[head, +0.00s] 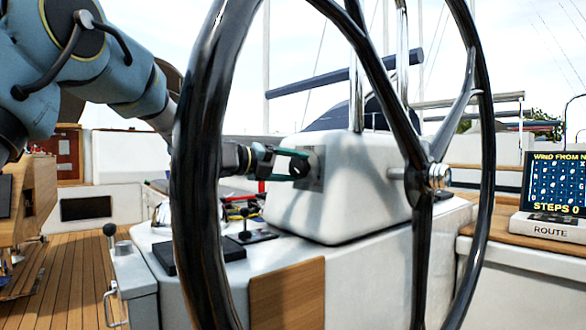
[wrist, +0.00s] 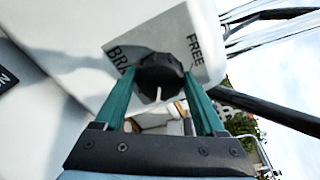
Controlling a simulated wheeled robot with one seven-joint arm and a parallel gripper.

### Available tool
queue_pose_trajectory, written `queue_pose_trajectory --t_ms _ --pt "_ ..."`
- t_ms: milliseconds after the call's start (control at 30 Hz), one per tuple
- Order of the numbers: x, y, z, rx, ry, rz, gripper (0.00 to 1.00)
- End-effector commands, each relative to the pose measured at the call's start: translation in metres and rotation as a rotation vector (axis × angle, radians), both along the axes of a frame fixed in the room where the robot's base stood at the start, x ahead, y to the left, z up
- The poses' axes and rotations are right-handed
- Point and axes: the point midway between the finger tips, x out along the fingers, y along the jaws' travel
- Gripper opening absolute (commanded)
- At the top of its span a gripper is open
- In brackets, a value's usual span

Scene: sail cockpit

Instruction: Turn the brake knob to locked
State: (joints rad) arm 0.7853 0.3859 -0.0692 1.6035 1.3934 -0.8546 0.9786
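The brake knob (wrist: 160,75) is a black, lobed knob with a pale pointer mark, on a grey label plate (wrist: 198,50) reading "BRA…" and "FREE". The rest of the lettering is hidden. In the head view the knob (head: 299,168) sits on the left face of the white pedestal (head: 360,200), behind the wheel. My gripper (wrist: 158,76) has its two green fingers on either side of the knob, with the tips against its edges. In the head view my gripper (head: 292,166) reaches in from the left. The pointer lies toward the bottom of the wrist picture.
The large black steering wheel (head: 198,160) stands in front of my gripper. A small black lever (head: 244,225) and a wooden panel (head: 287,295) are below. A ROUTE display (head: 555,190) stands at the right. Wooden deck (head: 70,250) is open at the left.

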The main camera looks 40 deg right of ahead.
Motion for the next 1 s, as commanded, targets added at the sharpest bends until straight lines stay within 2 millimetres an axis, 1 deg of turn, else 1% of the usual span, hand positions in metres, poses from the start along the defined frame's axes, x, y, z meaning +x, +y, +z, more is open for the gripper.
queue_pose_trajectory --t_ms 33,233,467,567,667,900,1000 --pt "0.000 0.000 -0.001 0.002 -0.001 0.000 0.77" --pt "0.000 0.000 -0.001 0.001 0.000 0.001 0.99" --pt "0.000 0.000 0.000 0.000 0.000 0.000 1.00" --pt "0.001 0.005 0.001 0.000 0.001 0.001 1.00" --pt "0.003 0.017 0.003 0.001 0.000 0.003 1.00" --pt "0.010 0.065 0.010 0.000 -0.001 0.004 1.00" --pt "0.011 0.082 0.011 0.000 0.000 0.004 1.00"
